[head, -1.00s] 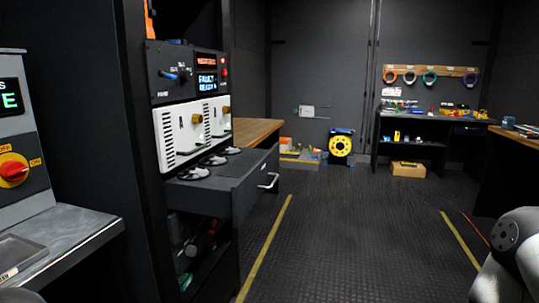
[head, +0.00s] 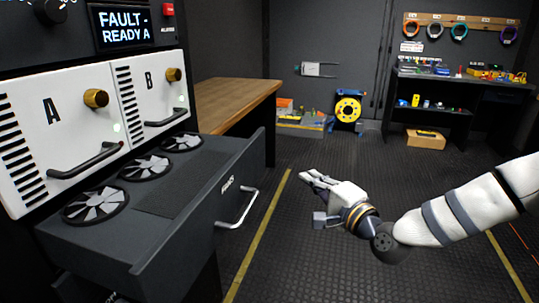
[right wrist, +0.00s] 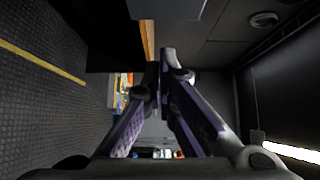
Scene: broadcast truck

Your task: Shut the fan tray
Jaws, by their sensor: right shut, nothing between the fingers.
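The fan tray (head: 172,205) is a dark drawer pulled out from the rack below two white modules. Several round fans sit in a row along its rack side. A light metal handle (head: 238,209) is on its front panel (head: 205,228), which faces right. My right gripper (head: 306,177) reaches in from the right and is in front of the tray, to the right of the handle and apart from it. Its fingers are shut and empty; the closed fingertips also show in the right wrist view (right wrist: 166,68). My left gripper is not in view.
A yellow cable reel (head: 348,109) and a cardboard box (head: 425,139) are farther back. The floor around my right gripper is clear.

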